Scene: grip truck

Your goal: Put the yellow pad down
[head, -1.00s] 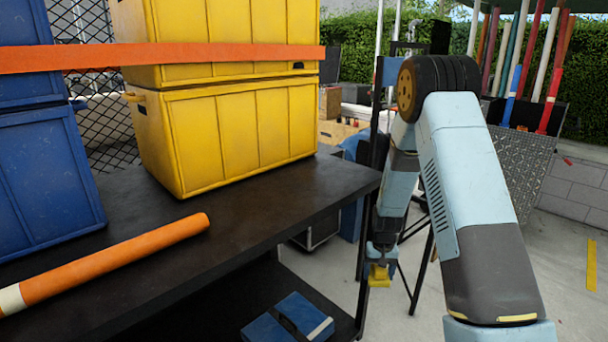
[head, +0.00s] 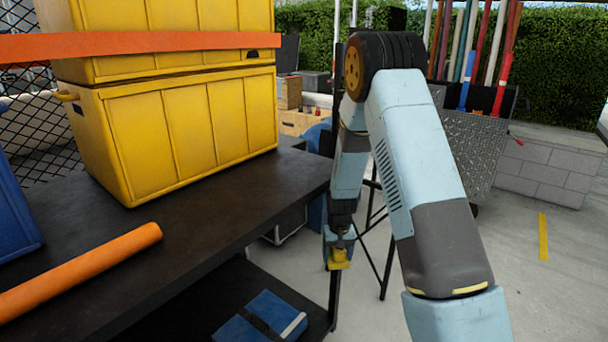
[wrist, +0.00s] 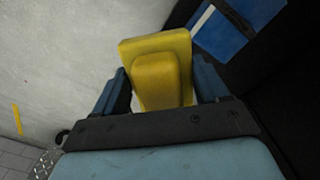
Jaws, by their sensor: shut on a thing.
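The yellow pad (wrist: 160,72) sits between the two blue fingers of my gripper (wrist: 162,88) in the wrist view, and the fingers are shut on it. It is a small block with a wider plate at its far end. In the head view the yellow pad (head: 339,260) hangs below my gripper (head: 338,250), in the air beside the right end of the black shelf unit. The gripper points down, and the fingers are small and partly hidden there.
A black bench (head: 200,205) holds yellow crates (head: 185,130), a blue crate (head: 15,200) and an orange tube (head: 85,270). A blue case (head: 265,318) lies on its lower shelf. A black stand is behind my gripper. Open concrete floor (head: 480,270) lies to the right.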

